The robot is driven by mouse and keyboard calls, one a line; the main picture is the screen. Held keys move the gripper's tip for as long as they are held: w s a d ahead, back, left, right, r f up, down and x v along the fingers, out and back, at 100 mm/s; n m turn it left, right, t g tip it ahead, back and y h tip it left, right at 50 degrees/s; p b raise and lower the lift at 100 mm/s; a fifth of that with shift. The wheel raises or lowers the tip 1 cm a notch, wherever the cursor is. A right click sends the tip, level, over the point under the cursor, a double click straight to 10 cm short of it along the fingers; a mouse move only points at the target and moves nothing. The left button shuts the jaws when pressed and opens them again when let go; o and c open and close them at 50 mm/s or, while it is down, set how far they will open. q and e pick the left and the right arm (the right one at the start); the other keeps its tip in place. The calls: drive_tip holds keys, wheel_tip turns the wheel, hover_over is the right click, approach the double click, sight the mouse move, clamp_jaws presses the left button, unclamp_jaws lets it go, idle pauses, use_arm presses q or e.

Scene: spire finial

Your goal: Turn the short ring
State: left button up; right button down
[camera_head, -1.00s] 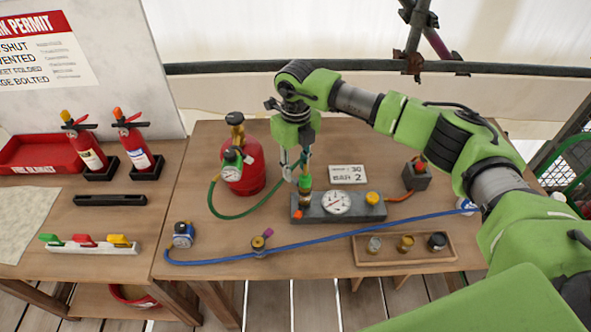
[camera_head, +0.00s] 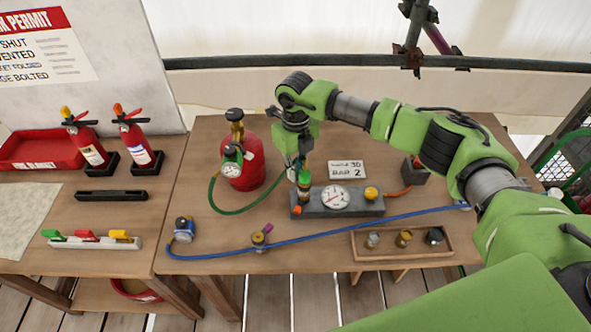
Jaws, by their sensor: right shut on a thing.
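A grey block (camera_head: 362,205) stands on the right workbench with a round dial gauge (camera_head: 335,197) and a yellow knob (camera_head: 371,193) on it. An upright fitting with a green collar (camera_head: 304,177) and lower bands stands at the block's left end. My right gripper (camera_head: 300,170) comes down from above and is shut at the top of this fitting. The fingers partly hide its upper part, and I cannot tell exactly which ring they hold. An orange part (camera_head: 296,209) shows at the fitting's foot. My left gripper is out of view.
A red cylinder (camera_head: 244,165) with a gauge and green hose stands close left of the gripper. A blue hose (camera_head: 330,231) crosses the bench in front. A wooden tray (camera_head: 381,257) holds small fittings. A sign (camera_head: 347,169) lies behind the block.

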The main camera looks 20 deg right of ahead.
drive_tip(key=shift+a, duration=0.1)
drive_tip(key=m+b, duration=0.1)
drive_tip(key=d+m+b, duration=0.1)
drive_tip(key=m, duration=0.1)
drive_tip(key=shift+w+m, duration=0.15)
drive_tip(key=shift+m, duration=0.15)
drive_tip(key=m, duration=0.1)
drive_tip(key=d+m+b, duration=0.1)
drive_tip(key=m, duration=0.1)
drive_tip(key=shift+d+m, duration=0.1)
drive_tip(key=shift+m, duration=0.2)
drive_tip(key=m, duration=0.2)
drive_tip(key=d+m, duration=0.1)
drive_tip(key=shift+s+r+m+b, duration=0.1)
drive_tip(key=shift+s+m+b, duration=0.15)
drive_tip(key=shift+m+b, duration=0.1)
drive_tip(key=shift+s+d+r+m, duration=0.15)
drive_tip(key=shift+d+m, duration=0.1)
drive_tip(key=shift+m, duration=0.7)
drive_tip(key=shift+s+d+f+m, duration=0.15)
drive_tip(key=shift+d+m, duration=0.1)
drive_tip(key=shift+m, duration=0.65)
drive_tip(key=shift+r, duration=0.15)
